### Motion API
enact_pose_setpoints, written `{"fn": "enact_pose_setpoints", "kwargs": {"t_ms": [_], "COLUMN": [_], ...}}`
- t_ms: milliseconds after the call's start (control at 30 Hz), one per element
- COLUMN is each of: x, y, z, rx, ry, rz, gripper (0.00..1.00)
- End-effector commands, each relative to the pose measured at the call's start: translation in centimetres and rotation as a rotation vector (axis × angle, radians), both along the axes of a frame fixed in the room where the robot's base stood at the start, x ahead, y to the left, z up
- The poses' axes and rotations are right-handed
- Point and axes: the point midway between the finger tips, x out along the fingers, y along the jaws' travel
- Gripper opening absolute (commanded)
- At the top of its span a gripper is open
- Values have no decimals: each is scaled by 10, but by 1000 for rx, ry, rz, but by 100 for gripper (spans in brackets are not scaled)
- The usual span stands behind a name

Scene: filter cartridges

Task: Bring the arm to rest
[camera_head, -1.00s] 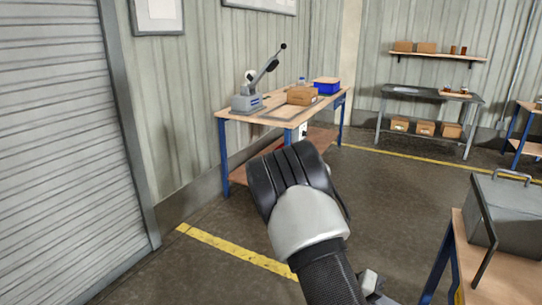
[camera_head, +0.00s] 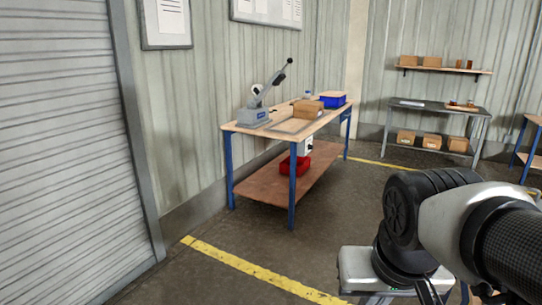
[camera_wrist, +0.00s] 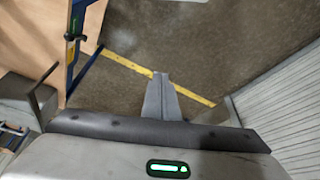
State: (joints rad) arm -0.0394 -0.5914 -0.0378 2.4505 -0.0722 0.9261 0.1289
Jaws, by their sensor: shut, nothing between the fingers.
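My gripper (camera_wrist: 160,78) shows in the wrist view with its two grey fingers together, nothing between them. It hangs over the bare concrete floor, in line with a yellow floor stripe. In the head view my bent arm fills the lower right; I cannot make out the fingers there.
A workbench (camera_head: 228,127) with a lever press (camera_head: 256,115), a cardboard box (camera_head: 307,109) and a blue bin (camera_head: 333,99) stands by the wall. A red bin (camera_head: 294,166) is on its lower shelf. A grey shutter (camera_head: 70,150) is at left. The floor between is clear.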

Motion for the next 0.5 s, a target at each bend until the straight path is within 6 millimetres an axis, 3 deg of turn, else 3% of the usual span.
{"fn": "enact_pose_setpoints", "kwargs": {"t_ms": [200,233,500], "x": [-15,-13,-13], "y": [14,13,13], "z": [24,41,102], "rx": [-6,-4,-3], "ry": [-151,-140,-134], "rz": [98,96,93], "gripper": [0,0,0]}}
